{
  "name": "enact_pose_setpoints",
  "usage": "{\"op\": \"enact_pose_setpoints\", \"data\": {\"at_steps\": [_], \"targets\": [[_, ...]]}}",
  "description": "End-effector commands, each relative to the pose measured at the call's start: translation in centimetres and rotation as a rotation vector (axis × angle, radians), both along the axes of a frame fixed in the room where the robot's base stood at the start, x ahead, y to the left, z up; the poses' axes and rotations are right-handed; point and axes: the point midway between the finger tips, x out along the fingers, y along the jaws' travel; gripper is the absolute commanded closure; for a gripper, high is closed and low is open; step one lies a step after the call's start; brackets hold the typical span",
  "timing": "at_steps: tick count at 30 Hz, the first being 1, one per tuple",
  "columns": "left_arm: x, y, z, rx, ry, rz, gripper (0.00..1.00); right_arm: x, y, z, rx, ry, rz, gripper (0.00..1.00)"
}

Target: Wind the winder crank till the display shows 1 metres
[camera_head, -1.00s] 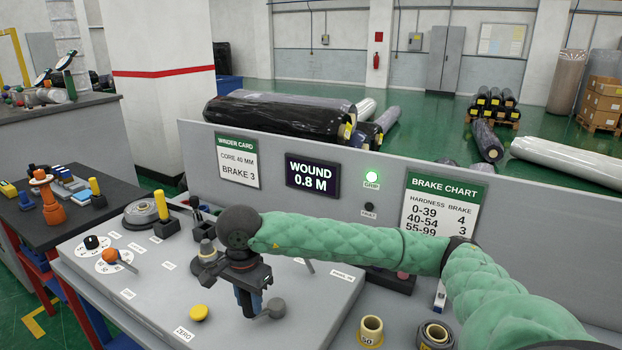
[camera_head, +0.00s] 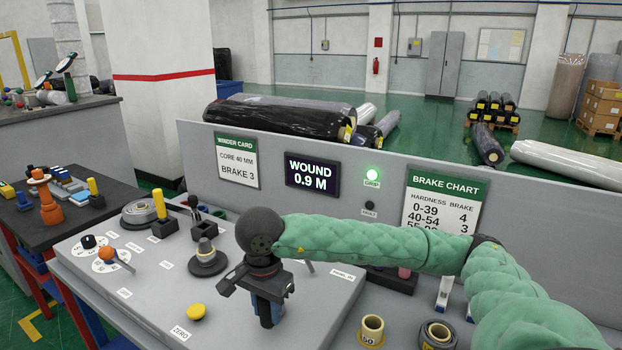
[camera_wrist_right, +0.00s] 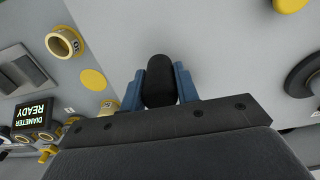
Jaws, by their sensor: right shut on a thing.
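The winder display (camera_head: 312,173) reads WOUND 0.9 M on the grey back panel. My right gripper (camera_head: 267,314) points down over the grey console. It is shut on the dark crank handle (camera_wrist_right: 160,82), which sits between its blue fingers in the right wrist view. My left gripper is out of view.
A green lamp (camera_head: 374,171) labelled GRIP is lit beside the display. A yellow ZERO button (camera_head: 197,312) is left of my gripper. A grey cone-topped knob (camera_head: 207,259), a yellow-handled lever (camera_head: 160,206) and an orange-knobbed dial (camera_head: 106,253) stand on the console. Loose cores (camera_head: 371,330) lie at right.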

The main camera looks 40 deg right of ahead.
Motion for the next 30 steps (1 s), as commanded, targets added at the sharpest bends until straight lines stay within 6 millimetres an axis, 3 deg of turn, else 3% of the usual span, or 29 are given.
{"op": "enact_pose_setpoints", "data": {"at_steps": [30], "targets": [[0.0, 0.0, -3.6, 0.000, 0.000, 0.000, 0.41, -1.9, -5.1, 0.0, -0.001, -0.004, -0.002, 0.86]]}}
